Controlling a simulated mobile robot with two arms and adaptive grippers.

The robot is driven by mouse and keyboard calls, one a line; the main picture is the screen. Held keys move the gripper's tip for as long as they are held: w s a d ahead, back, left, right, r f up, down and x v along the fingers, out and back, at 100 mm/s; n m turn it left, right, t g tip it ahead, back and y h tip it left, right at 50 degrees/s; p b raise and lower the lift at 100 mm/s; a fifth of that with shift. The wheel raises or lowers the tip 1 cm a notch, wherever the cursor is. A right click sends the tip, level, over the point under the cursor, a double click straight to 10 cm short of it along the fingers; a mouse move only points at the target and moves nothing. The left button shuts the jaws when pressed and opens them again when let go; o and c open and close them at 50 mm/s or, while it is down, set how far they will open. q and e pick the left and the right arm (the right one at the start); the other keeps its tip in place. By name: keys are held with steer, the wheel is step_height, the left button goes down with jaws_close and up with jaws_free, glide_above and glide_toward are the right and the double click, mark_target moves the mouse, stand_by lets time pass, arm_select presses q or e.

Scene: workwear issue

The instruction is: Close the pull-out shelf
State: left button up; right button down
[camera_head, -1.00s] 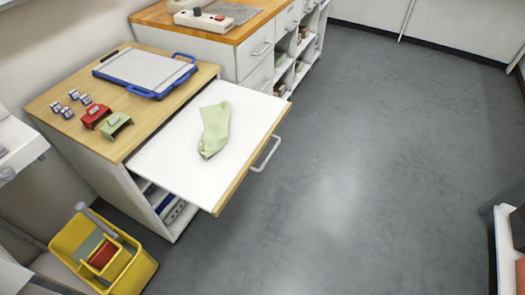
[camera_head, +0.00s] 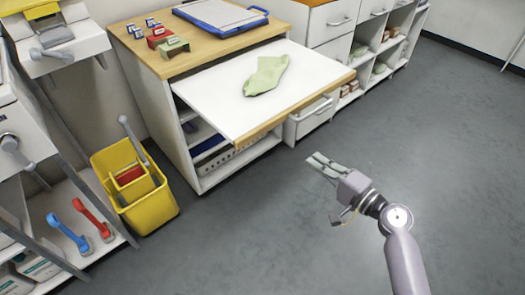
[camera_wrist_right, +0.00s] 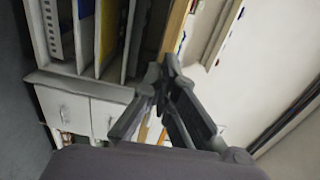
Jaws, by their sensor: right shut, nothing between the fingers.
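The pull-out shelf (camera_head: 225,105) is a white board with a wooden front edge. It sticks far out of the wooden-topped cabinet (camera_head: 178,60) in the head view. A light green sock-like cloth (camera_head: 266,76) lies on it. My right gripper (camera_head: 314,162) is in front of the shelf, over the grey floor, apart from its front edge. Its fingers are together and empty. They also show closed in the right wrist view (camera_wrist_right: 165,75). My left gripper is not in view.
A yellow bucket (camera_head: 140,200) stands on the floor left of the cabinet. A blue-framed board (camera_head: 220,14) and red and green holders lie on the cabinet top. A shelf rack with red and blue tools (camera_head: 60,220) is at the left. The floor around my right arm is clear.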

steer(key=r, duration=0.2)
glide_toward(270, 126)
steer(key=shift+y, duration=0.3)
steer(key=x, duration=0.6)
steer(key=shift+w+d+f, duration=0.1)
steer(key=shift+d, duration=0.1)
steer(key=shift+w+a, duration=0.35)
steer(key=shift+w, duration=0.05)
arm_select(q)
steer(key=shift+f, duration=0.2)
arm_select(e)
steer(key=shift+w+a, duration=0.1)
